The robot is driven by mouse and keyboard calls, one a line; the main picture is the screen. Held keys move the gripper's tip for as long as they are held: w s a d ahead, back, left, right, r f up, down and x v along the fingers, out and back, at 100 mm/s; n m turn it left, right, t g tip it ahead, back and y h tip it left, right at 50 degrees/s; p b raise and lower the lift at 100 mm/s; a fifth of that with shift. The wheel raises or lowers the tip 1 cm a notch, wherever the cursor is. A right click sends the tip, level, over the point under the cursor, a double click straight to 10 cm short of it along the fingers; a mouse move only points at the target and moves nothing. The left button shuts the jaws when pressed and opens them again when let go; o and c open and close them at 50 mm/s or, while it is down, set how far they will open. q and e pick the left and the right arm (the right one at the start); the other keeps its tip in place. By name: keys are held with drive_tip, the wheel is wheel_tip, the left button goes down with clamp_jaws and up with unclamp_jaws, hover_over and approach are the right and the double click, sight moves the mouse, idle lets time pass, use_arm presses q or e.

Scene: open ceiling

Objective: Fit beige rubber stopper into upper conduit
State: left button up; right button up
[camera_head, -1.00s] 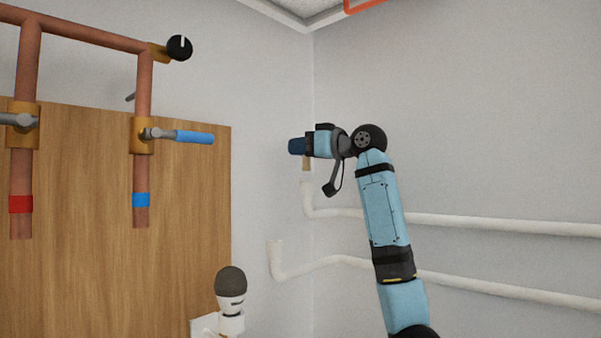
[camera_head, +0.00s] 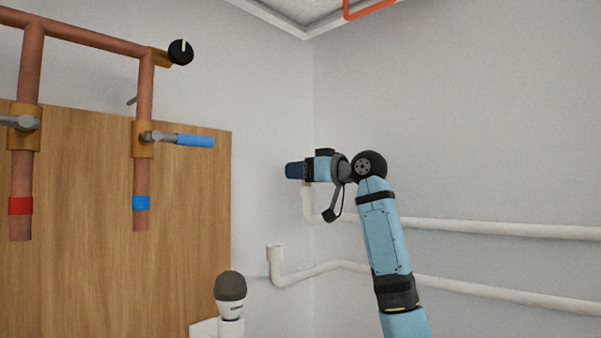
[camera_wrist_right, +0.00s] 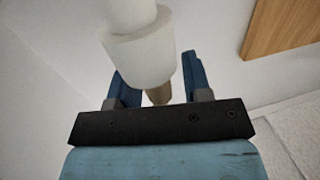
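My right gripper (camera_head: 295,171) is at the top end of the upper conduit (camera_head: 308,202), just above it in the head view. In the right wrist view the white socket of the conduit (camera_wrist_right: 140,52) stands in front of the fingers. The beige rubber stopper (camera_wrist_right: 158,95) shows between the two blue fingers, at the socket's end. How deep the stopper sits in the socket cannot be told. My left gripper is not in view.
The lower conduit (camera_head: 310,269) runs below along the wall. A wooden board (camera_head: 185,245) with copper pipes (camera_head: 145,90) and a blue-handled valve (camera_head: 195,141) stands at the left. A lamp-like fixture with a dark top (camera_head: 230,287) is below.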

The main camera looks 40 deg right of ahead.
drive_tip(key=b+v, duration=0.1)
drive_tip(key=v, duration=1.1)
idle(0.4)
